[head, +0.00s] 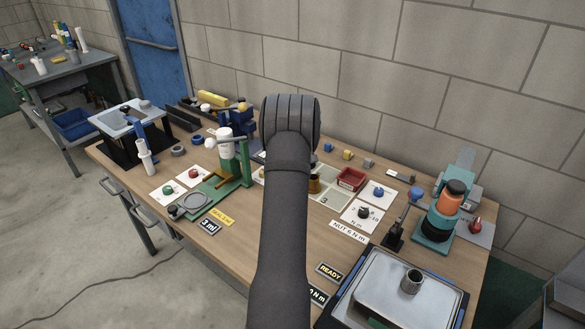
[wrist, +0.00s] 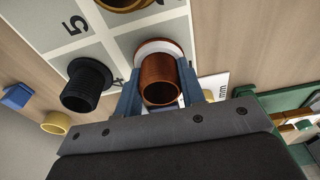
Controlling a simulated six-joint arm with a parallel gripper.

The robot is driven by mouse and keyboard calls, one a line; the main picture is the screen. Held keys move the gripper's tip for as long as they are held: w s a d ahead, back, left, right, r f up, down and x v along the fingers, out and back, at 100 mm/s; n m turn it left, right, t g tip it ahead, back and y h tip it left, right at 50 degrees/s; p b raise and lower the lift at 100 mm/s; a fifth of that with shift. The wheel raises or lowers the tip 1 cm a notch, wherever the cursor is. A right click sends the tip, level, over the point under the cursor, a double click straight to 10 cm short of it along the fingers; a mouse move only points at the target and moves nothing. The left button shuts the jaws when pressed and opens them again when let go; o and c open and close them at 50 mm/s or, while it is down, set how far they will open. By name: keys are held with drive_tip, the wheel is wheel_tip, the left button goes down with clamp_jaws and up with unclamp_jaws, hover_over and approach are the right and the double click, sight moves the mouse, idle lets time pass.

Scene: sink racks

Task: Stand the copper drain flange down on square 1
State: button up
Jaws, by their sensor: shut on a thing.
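The copper drain flange (wrist: 160,82) is in the wrist view, a reddish-brown tube with its open end toward the camera. My gripper (wrist: 160,90) is shut on it, one blue-grey finger on each side. A white ring (wrist: 146,48) shows around the flange's far end. I cannot tell whether the flange touches the board, and no 1 is visible. In the head view my arm hides the gripper and the flange.
A black threaded piece (wrist: 87,85) stands close left of the flange. A brass ring (wrist: 125,3) is at the top edge, and a yellow ring (wrist: 56,123) lies farther left. In the head view, a red tray (head: 351,179) is right of my arm and a green stand (head: 243,160) left.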

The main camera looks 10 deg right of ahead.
drive_tip(key=shift+f, duration=0.4)
drive_tip(key=o, duration=1.1)
drive_tip(key=shift+o, duration=0.2)
wheel_tip(320, 180, up, 17)
drive_tip(key=s+d, duration=0.1)
drive_tip(key=shift+s+d+r, duration=0.15)
drive_tip(key=shift+s+d, duration=0.1)
drive_tip(key=f, duration=0.5)
drive_tip(key=w+a+f, duration=0.1)
drive_tip(key=f, duration=1.1)
drive_tip(key=shift+w+a+f, duration=0.2)
drive_tip(key=shift+w+a, duration=0.05)
drive_tip(key=shift+r, duration=0.15)
